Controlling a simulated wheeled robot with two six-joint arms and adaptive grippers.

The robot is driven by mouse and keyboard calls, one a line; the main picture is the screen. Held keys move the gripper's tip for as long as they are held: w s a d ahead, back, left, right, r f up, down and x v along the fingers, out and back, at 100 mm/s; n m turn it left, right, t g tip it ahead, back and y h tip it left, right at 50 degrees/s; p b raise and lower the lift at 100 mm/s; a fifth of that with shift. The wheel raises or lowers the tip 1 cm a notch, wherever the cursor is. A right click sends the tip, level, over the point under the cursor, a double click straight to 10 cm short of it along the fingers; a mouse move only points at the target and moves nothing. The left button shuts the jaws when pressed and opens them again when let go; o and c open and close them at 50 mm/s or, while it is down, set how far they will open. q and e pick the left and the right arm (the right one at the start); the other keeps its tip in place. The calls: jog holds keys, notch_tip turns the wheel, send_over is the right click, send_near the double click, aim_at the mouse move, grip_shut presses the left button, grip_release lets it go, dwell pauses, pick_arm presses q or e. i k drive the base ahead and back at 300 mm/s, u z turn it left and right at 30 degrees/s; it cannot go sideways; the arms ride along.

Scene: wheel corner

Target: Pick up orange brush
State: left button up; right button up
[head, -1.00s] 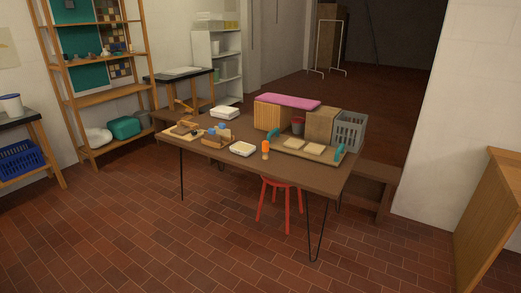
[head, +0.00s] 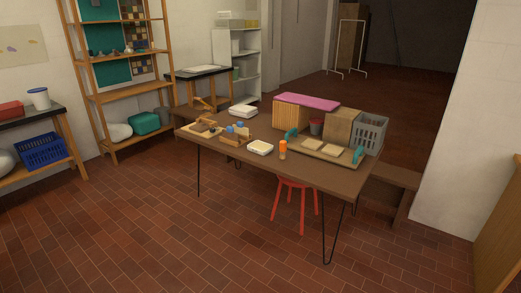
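A small upright orange object (head: 283,146), which looks like the orange brush, stands near the front edge of the brown table (head: 310,174). Its lower part is paler, and its fine shape is too small to tell. It stands between a white dish (head: 260,148) on its left and a board with teal handles (head: 322,156) on its right. Neither of my grippers shows in the head view, and the table is some distance away.
A red stool (head: 295,203) stands under the table's front side. A grey crate (head: 370,132) and boxes stand at the table's back right. Shelves (head: 119,95) and a blue basket (head: 41,150) are at left. The brick floor before the table is clear.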

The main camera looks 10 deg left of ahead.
aim_at(282, 145)
jog(key=z, duration=0.25)
jog(key=i, duration=1.5)
jog(key=z, duration=0.25)
